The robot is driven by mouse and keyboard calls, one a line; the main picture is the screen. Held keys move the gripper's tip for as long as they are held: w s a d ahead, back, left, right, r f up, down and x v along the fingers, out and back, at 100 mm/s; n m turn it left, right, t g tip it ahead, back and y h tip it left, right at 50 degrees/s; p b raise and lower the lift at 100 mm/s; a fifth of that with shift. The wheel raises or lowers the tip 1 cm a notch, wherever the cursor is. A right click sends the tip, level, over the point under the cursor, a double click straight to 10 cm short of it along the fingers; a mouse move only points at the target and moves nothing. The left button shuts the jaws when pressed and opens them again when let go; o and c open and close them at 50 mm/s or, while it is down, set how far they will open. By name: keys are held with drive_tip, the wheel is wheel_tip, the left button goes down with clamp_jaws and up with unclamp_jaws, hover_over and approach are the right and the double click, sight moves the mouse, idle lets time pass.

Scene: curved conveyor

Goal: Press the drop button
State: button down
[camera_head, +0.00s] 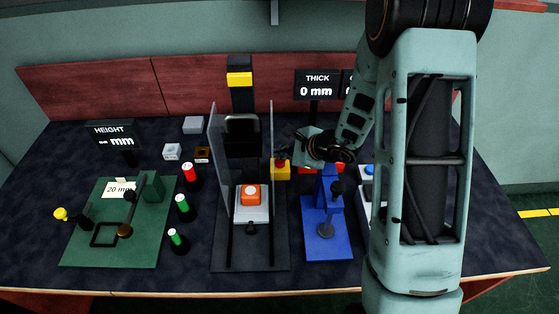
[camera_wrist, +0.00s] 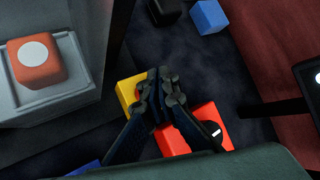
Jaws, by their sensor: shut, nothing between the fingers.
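My gripper (camera_wrist: 158,90) is shut and empty, pointing down beside a yellow box (camera_wrist: 128,92). In the head view the yellow box (camera_head: 281,174) has a red button (camera_head: 280,163) on top, and my gripper (camera_head: 288,158) is close by it. The fingers hide much of the box in the wrist view, and I cannot tell whether they touch the button. No drop label is readable. An orange block (camera_head: 250,193) with a pale round spot sits on a grey carriage in the black press-like stand; it also shows in the wrist view (camera_wrist: 36,62).
Clear side panels (camera_head: 219,165) flank the stand. A blue fixture (camera_head: 318,237) stands to its right, with red-orange parts (camera_wrist: 172,141) behind. A green fixture (camera_head: 90,240) and several capped cylinders (camera_head: 182,208) are on the left. A THICK display (camera_head: 318,84) stands behind.

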drive_tip(key=shift+s+d+f, duration=0.35)
drive_tip(key=shift+s+f, duration=0.15)
drive_tip(key=shift+s, duration=0.25)
drive_tip(key=r+p, duration=0.2)
drive_tip(key=r, duration=0.2)
drive_tip(key=shift+s+r, duration=0.1)
drive_tip(key=shift+s, duration=0.1)
drive_tip(key=shift+r+p, duration=0.25)
drive_tip(key=shift+p, duration=0.1)
drive_tip(key=shift+w+a, duration=0.1)
drive_tip(key=shift+w+r, duration=0.1)
